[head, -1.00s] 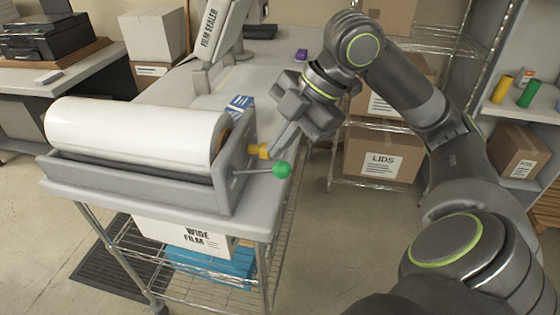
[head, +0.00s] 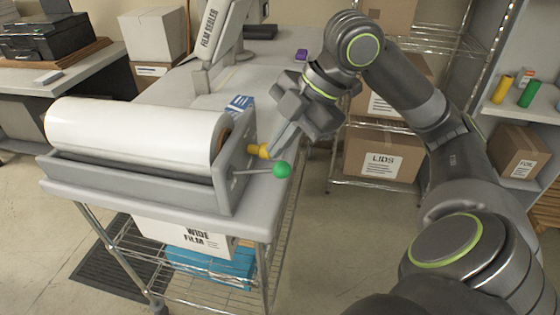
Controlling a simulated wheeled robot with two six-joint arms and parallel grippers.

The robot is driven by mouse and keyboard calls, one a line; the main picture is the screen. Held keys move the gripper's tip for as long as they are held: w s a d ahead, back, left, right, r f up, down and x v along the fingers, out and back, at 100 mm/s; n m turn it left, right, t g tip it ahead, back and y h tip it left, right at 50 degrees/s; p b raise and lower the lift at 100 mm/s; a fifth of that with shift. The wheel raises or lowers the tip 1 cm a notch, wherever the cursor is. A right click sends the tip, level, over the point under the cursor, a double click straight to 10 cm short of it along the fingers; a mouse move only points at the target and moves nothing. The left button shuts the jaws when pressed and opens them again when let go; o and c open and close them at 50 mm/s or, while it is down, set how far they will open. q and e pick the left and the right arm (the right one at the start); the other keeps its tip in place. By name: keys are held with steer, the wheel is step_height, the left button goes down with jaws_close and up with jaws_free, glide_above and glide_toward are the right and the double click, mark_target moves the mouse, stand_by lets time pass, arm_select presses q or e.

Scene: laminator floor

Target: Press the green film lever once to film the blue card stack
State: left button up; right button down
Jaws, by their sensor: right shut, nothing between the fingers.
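The green film lever is a grey rod with a green ball (head: 282,170) at its end, sticking out to the right from the side plate of the film roll holder (head: 120,188). A large white film roll (head: 135,130) lies in the holder. A blue and white item, perhaps the blue card stack (head: 240,103), shows behind the roll, partly hidden. My right gripper (head: 274,153) is shut and empty. Its fingertips are just above and behind the green ball, beside a yellow knob (head: 258,150); I cannot tell whether they touch. My left gripper is not in view.
The film sealer (head: 216,35) stands farther back on the grey cart top (head: 275,65). A small purple item (head: 301,54) lies beyond the gripper. A wire rack with a LIDS box (head: 381,165) stands behind my right arm. Floor right of the cart is clear.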

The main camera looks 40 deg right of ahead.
mark_target(281, 163)
steer(key=shift+f, duration=0.2)
steer(key=shift+s+d+f, duration=0.1)
steer(key=shift+f, duration=0.1)
steer(key=shift+s+d+f+b, duration=0.1)
steer(key=shift+s+f+b, duration=0.05)
steer(key=shift+f+b, duration=0.35)
steer(key=shift+s+d+f+b, duration=0.15)
steer(key=shift+f+b, duration=0.2)
steer(key=shift+f, duration=0.25)
stand_by(1.4)
steer(key=shift+a+r, duration=0.1)
stand_by(0.5)
steer(key=shift+w+a+r+p, duration=0.15)
steer(key=shift+w+r+p, duration=0.1)
steer(key=shift+r+p, duration=0.7)
steer(key=shift+w+a+r+p, duration=0.15)
steer(key=shift+r+p, duration=0.3)
steer(key=shift+p, duration=0.85)
steer(key=r+p, duration=0.3)
steer(key=w+r+p, duration=0.1)
steer(key=r+p, duration=0.1)
steer(key=shift+a, duration=0.4)
